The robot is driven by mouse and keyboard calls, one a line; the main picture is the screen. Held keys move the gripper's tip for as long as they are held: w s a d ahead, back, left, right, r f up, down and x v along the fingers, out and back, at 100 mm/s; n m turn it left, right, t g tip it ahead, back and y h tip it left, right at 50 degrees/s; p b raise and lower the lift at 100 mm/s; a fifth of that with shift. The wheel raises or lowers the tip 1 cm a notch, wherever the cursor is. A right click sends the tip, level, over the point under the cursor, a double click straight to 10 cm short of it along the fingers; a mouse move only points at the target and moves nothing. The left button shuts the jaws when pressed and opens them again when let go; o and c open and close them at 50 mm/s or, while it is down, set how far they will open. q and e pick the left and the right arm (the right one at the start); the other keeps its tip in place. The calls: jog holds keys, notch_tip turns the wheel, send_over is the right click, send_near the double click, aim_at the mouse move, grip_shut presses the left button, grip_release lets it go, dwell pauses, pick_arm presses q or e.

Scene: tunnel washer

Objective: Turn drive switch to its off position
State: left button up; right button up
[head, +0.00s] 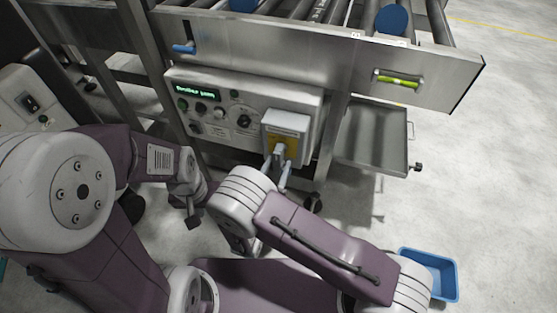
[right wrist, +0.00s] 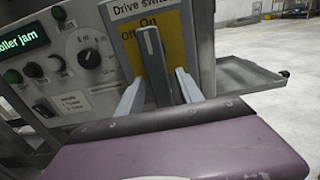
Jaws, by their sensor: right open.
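The drive switch is a grey lever (right wrist: 152,55) on a yellow plate (right wrist: 178,40) marked "On" at the top and "Off" at the left. The lever stands nearly upright, pointing to "On". In the head view the yellow plate (head: 291,143) sits under a grey box on the control panel. My right gripper (right wrist: 160,95) is open, with one finger on each side of the lever; contact cannot be told. It partly covers the switch in the head view (head: 279,168). My left gripper (head: 192,208) hangs left of the panel, apart from it; its jaws are unclear.
The control panel (head: 228,93) has a green-lit display, several buttons and a dial (right wrist: 92,52) left of the switch. A roller conveyor stands above it. A metal tray (head: 372,140) juts out at the right. A blue bin (head: 455,280) is on the open floor.

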jog(key=shift+s+r, duration=0.1)
jog(key=shift+s, duration=0.05)
grip_shut()
dwell(1.2)
